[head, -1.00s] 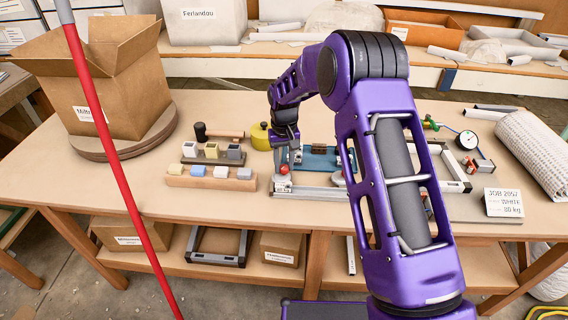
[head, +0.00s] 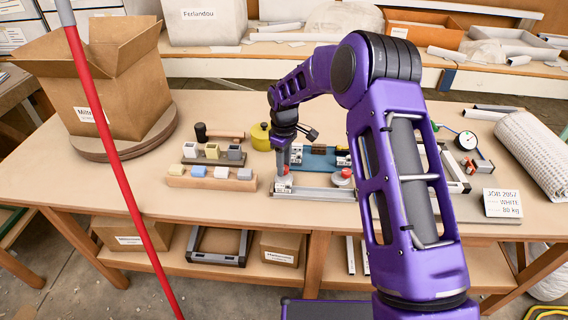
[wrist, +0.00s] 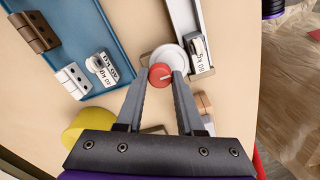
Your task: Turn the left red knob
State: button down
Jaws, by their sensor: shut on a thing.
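The left red knob (wrist: 160,73) is a small round knob with a pale line on its top. It sits on a round white base (wrist: 168,54) at the end of a metal rail (wrist: 188,22). My gripper (wrist: 161,79) points down at it and is shut on it, one fingertip on either side. In the head view the left knob (head: 286,169) shows just under my gripper (head: 284,164), at the left end of the rail. The right red knob (head: 346,173) stands farther along the rail, apart from my gripper.
A blue tray (head: 320,162) with small metal parts lies behind the rail. A yellow round thing (head: 261,137) and a wooden block rack (head: 208,182) stand to the left. A weight label (wrist: 202,56) is beside the knob. The table front is bare.

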jog(key=shift+n, duration=0.5)
jog(key=c, duration=0.5)
grip_release()
notch_tip(320, 180, up, 17)
jog(key=shift+r+p, duration=0.2)
jog(key=shift+p, duration=0.55)
